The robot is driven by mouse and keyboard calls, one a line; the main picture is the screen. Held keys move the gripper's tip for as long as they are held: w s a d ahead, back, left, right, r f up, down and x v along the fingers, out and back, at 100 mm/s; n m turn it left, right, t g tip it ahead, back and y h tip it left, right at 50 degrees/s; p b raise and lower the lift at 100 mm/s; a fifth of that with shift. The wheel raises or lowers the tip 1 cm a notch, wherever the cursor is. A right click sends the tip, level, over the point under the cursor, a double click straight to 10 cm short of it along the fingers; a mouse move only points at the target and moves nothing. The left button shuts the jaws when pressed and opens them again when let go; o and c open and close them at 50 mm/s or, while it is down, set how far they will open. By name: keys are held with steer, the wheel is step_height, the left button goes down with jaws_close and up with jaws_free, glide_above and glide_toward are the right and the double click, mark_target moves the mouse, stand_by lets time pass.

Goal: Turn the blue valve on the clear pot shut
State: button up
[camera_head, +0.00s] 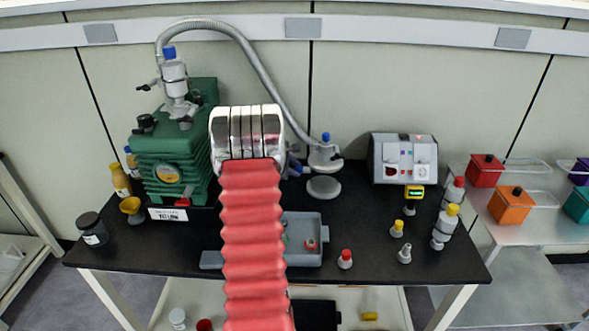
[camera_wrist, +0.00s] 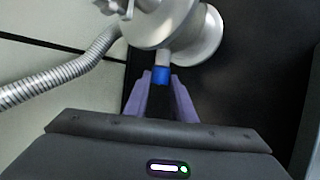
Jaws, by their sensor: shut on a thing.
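The clear pot (camera_head: 322,156) looks pale grey, with a hose joined to it and a round foot below. It fills the top of the wrist view (camera_wrist: 180,30). The blue valve (camera_wrist: 161,75) sits on a short grey stub pointing from the pot toward my gripper. My gripper (camera_head: 294,168) is beside the pot's left side in the head view. In the wrist view its purple fingers stand on either side of the blue valve, shut on it. In the head view my arm and fingers largely hide this spot. A blue cap (camera_head: 326,137) shows on top of the pot.
A ribbed hose (camera_head: 245,45) arches from the green pump (camera_head: 170,160) to the pot. A grey control box (camera_head: 403,158) stands to the right. A grey tray (camera_head: 303,225) and several small capped bottles lie in front. Bare black table remains between them.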

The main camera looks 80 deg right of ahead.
steer(key=shift+c, duration=0.5)
steer(key=shift+d+y, duration=0.1)
steer(key=shift+y, duration=0.6)
steer(key=shift+w+d+r+n+g+y, duration=0.15)
steer(key=shift+n+y, duration=0.15)
steer(key=shift+y, duration=0.5)
steer(key=shift+s+d+n+g+y, duration=0.15)
steer(key=shift+n+y, duration=0.15)
steer(key=shift+y, duration=0.5)
steer(key=shift+w+y, duration=0.1)
steer(key=shift+y, duration=0.3)
steer(key=o, duration=1.1)
steer(key=shift+c, duration=0.2)
steer(key=shift+d, duration=0.1)
steer(key=shift+r, duration=0.15)
steer(key=v, duration=1.3)
steer(key=shift+w+a+r, duration=0.2)
steer(key=shift+w, duration=0.05)
